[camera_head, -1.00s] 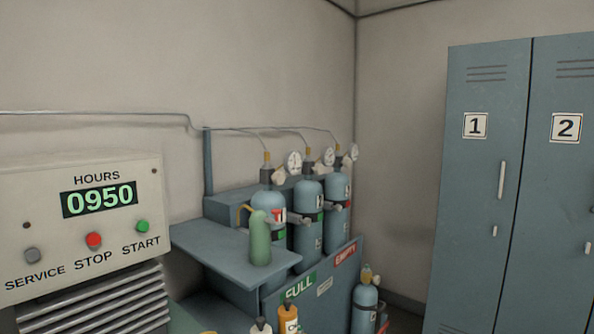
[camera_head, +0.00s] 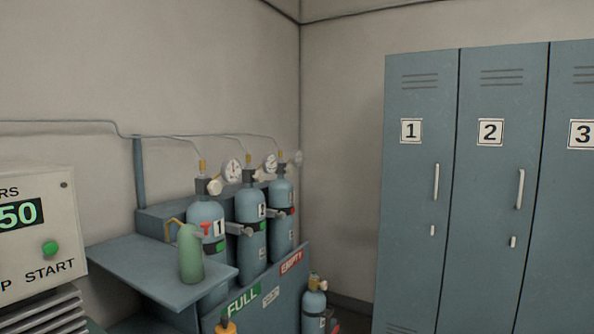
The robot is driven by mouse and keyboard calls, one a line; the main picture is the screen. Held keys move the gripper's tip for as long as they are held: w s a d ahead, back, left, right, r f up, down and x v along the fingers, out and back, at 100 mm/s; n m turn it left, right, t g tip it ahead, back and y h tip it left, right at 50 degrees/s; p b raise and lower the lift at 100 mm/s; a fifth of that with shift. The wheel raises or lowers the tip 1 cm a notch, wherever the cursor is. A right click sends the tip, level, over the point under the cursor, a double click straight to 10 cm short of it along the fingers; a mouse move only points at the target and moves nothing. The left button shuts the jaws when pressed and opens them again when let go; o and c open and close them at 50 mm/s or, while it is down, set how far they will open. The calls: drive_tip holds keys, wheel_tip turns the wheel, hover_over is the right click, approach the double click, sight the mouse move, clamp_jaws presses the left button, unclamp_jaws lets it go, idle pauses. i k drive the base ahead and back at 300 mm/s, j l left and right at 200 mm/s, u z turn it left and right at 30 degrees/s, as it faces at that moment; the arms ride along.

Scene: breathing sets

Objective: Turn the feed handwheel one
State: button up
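Several blue gas cylinders stand in a rack left of centre. The front one (camera_head: 207,250) bears a label 1. A cream round knob (camera_head: 215,187) sits at its valve top, which looks like a handwheel; I cannot tell for certain that it is the feed handwheel or how far it is turned. A white dial gauge (camera_head: 233,169) is just right of the knob. A red tee-shaped part (camera_head: 206,229) shows beside the label. The second cylinder (camera_head: 251,250) and third cylinder (camera_head: 281,225) stand behind to the right. My gripper is not in view.
A blue shelf (camera_head: 140,262) juts out before the rack with a green bottle (camera_head: 190,256) on it. A control panel (camera_head: 30,230) is at the left edge. A small cylinder (camera_head: 314,305) stands right of the rack. Blue lockers (camera_head: 415,230) fill the right.

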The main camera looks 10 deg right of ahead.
sight(214, 187)
drive_tip(key=i+l, duration=0.3)
drive_tip(key=i+l+u, duration=0.15)
drive_tip(key=i+l, duration=0.15)
drive_tip(key=l, duration=0.15)
drive_tip(key=i+l, duration=0.25)
drive_tip(key=l, duration=0.15)
drive_tip(key=i+l+u, duration=0.15)
drive_tip(key=i+l, duration=0.4)
drive_tip(key=l, duration=0.25)
drive_tip(key=i+l+u, duration=0.1)
drive_tip(key=i+l, duration=0.15)
drive_tip(key=l, duration=0.2)
drive_tip(key=i+l+u, duration=0.1)
drive_tip(key=i+l, duration=0.15)
drive_tip(key=l, duration=0.2)
drive_tip(key=i+l, duration=0.2)
drive_tip(key=l, duration=0.25)
drive_tip(key=i+u, duration=0.05)
